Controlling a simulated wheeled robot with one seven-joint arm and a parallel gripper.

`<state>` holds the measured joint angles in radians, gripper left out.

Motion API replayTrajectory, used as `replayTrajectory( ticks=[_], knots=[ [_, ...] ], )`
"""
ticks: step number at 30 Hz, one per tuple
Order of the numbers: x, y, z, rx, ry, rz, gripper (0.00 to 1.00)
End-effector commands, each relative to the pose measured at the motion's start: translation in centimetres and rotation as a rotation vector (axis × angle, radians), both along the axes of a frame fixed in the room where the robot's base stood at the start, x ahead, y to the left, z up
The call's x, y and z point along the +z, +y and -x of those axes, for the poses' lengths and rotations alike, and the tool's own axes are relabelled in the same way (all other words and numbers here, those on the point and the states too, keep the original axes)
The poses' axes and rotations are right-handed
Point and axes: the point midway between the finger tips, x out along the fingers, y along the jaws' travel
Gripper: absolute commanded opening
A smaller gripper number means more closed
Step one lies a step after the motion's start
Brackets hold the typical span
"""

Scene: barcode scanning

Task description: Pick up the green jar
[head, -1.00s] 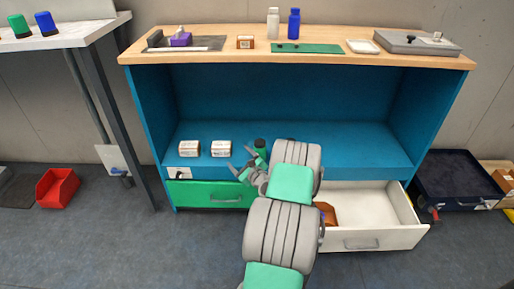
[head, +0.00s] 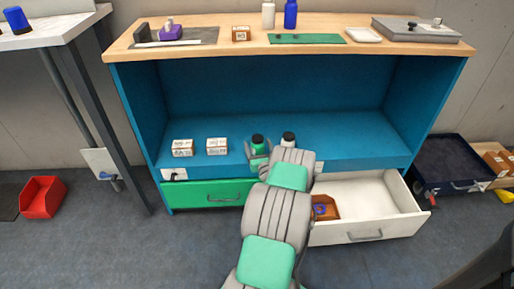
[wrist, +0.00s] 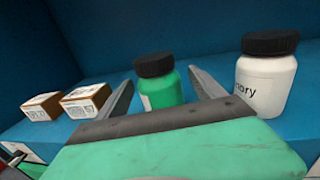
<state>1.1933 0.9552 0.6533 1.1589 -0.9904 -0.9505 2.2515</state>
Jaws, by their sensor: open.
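The green jar (wrist: 163,88) with a black lid stands upright on the blue shelf. In the wrist view it shows between the two fingers of my gripper (wrist: 163,88), just past the palm; I cannot tell whether a finger touches it. In the head view the green jar (head: 257,143) shows its lid and upper body, with my gripper (head: 258,157) in front of and around its lower part. My gripper is open.
A white jar (wrist: 266,75) with a black lid stands close to the right finger. Two small boxes (head: 182,147) (head: 217,146) stand on the shelf to the left. The white drawer (head: 385,200) below is open, with an orange bin (head: 325,207) in it.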

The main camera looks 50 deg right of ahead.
Motion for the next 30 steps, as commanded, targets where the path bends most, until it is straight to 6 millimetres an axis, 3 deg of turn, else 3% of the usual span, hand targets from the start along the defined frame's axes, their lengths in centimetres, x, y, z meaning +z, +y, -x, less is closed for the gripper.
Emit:
replayTrajectory(
  ticks=[5,12,30],
  knots=[
    [-0.2,-1.8,-2.3,0.002,0.002,0.002,0.78],
    [0.0,-2.2,-2.4,-0.002,0.002,0.001,0.78],
    [0.0,-2.2,-2.3,-0.003,0.002,0.001,0.29]
  ],
)
